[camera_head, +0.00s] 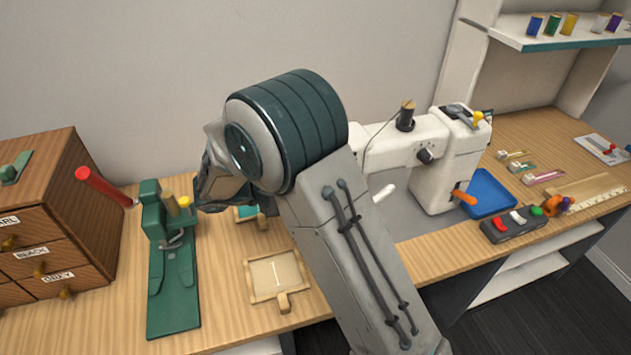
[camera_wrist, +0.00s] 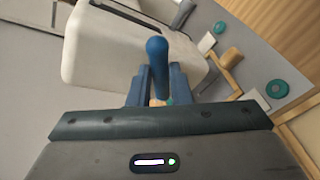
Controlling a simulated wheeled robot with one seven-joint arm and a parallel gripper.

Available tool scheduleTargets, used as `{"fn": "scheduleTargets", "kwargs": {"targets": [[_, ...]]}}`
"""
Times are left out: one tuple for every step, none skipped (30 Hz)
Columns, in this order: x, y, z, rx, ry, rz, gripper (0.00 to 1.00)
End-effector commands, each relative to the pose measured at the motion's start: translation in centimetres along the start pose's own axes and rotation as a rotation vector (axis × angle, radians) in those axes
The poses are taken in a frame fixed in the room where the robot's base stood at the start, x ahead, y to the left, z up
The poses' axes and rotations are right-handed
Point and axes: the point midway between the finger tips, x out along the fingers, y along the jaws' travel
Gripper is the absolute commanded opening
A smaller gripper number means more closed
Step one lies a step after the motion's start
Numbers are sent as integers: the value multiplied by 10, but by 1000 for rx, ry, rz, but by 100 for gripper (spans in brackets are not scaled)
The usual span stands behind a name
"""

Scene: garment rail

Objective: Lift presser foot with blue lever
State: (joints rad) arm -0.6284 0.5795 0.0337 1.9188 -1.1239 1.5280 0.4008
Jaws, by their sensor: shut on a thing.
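The white sewing machine (camera_head: 430,160) stands on the worktop right of centre in the head view. Its left part is hidden behind my arm. Its white body (camera_wrist: 110,50) also fills the upper left of the wrist view. The blue lever (camera_wrist: 157,58), with a rounded tip, stands between the blue fingers of my gripper (camera_wrist: 158,88) in the wrist view. My gripper is shut on the lever. In the head view the gripper and the lever are hidden behind my arm. I cannot make out the presser foot in either view.
A small wooden tray (camera_head: 257,290) lies in front. A blue tray (camera_head: 488,192) and a button box (camera_head: 517,223) are at the right.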

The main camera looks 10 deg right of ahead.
Motion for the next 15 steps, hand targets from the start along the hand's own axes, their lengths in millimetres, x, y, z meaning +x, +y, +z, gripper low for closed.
{"fn": "scheduleTargets", "kwargs": {"targets": [[-2, 1, 0, -5, 3, 3, 0], [-2, 1, 0, -7, 3, 3, 0], [-3, 1, -1, -8, 4, 3, 0], [-3, 1, -1, -8, 4, 3, 0], [-3, 1, -1, -8, 3, 3, 0], [-3, 1, 0, -8, 3, 3, 0], [-3, 1, 0, -8, 3, 3, 0], [-3, 1, 0, -8, 3, 3, 0], [-2, 1, 0, -8, 3, 3, 0], [-2, 1, 0, -8, 3, 3, 0], [-2, 1, 0, -8, 2, 3, 0], [-2, 2, 0, -7, 2, 3, 0], [-2, 2, 0, -7, 2, 3, 26], [-2, 2, 0, -7, 2, 3, 34], [-2, 1, 0, -7, 2, 2, 40]]}}
